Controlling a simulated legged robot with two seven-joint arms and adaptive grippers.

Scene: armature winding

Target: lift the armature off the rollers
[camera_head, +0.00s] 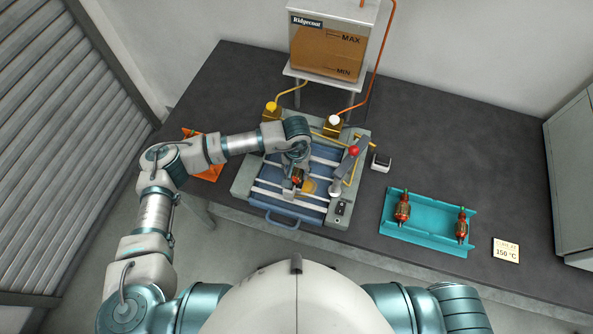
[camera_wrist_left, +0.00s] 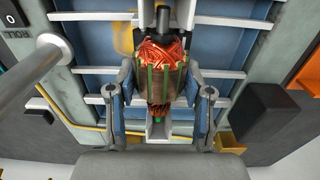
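The armature (camera_wrist_left: 163,80), with copper windings, a banded core and a green-tipped shaft, lies in the blue machine bed in the left wrist view. In the head view it is mostly hidden under my left gripper (camera_head: 297,183). In the left wrist view, the two fingers of my left gripper (camera_wrist_left: 161,88) stand on either side of the core. They look spread, with narrow gaps beside it; contact is hard to judge. The rollers under the armature are not clearly seen. My right gripper is outside both views.
A teal tray (camera_head: 430,238) with two more armatures (camera_head: 402,208) stands to the right. A lever with a red knob (camera_head: 354,151) rises close to my left gripper. A tank (camera_head: 328,48) stands behind the machine. An orange bin (camera_head: 212,172) is at left.

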